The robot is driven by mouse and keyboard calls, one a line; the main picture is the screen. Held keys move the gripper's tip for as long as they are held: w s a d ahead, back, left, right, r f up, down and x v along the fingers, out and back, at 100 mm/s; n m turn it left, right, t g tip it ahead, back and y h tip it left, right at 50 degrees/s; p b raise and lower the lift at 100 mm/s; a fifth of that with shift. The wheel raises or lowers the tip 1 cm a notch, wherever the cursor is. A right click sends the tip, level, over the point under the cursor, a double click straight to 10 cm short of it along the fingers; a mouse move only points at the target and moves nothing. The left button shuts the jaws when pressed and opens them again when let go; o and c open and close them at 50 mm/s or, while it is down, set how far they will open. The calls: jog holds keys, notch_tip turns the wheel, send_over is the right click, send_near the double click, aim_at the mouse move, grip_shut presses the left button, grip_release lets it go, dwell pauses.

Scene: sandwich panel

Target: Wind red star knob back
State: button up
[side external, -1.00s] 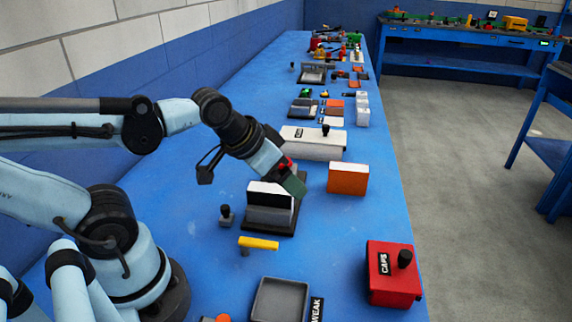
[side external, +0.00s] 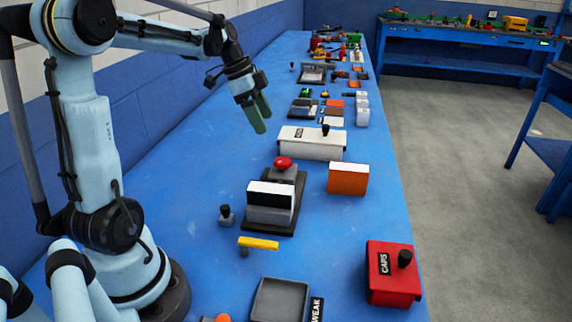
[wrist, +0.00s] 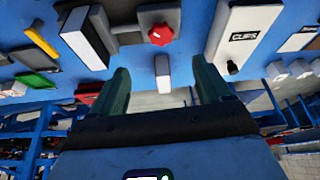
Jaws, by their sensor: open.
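The red star knob (side external: 284,163) sits on the far end of a dark fixture (side external: 283,228) that holds an upright panel (side external: 270,203) with a white top and grey front. In the wrist view the red star knob (wrist: 161,34) shows its lobes, above and between the fingers. My gripper (side external: 258,118) is raised over the blue table, behind and left of the knob in the side view, well apart from it. Its two green fingers are spread and empty, as the wrist view also shows (wrist: 163,82).
An orange block (side external: 348,178) and a white box with a black knob (side external: 311,143) stand near the fixture. A red caps box (side external: 392,274) is at right.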

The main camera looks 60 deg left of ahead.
aim_at(282, 160)
jog(key=x, duration=1.2)
jog(key=shift+a, duration=0.1)
jog(key=c, duration=1)
